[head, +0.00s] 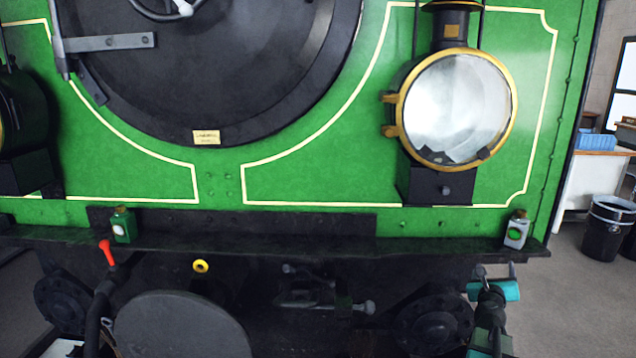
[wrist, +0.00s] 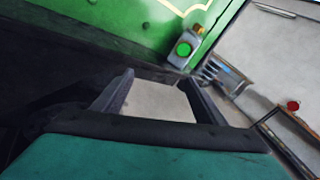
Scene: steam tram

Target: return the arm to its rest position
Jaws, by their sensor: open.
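My gripper (wrist: 158,88) shows in the wrist view with its two dark fingers apart. Only a pale grey surface shows between them, so it looks empty. In the head view my arm, with teal and dark parts, is low at the right, below the black ledge (head: 437,243) of the green engine front. A small grey bottle (head: 515,231) with a green round label stands on the ledge's right end, above my arm. It also shows in the wrist view (wrist: 184,49), beyond the fingertips and apart from them.
A green bottle (head: 123,226) with a white label stands on the ledge at left. A large brass-rimmed lamp (head: 458,108) sits above the ledge. A red-tipped hose (head: 107,254) hangs at left. A black bin (head: 606,229) stands beside a white counter (head: 594,178) at right. Open floor lies right of the engine.

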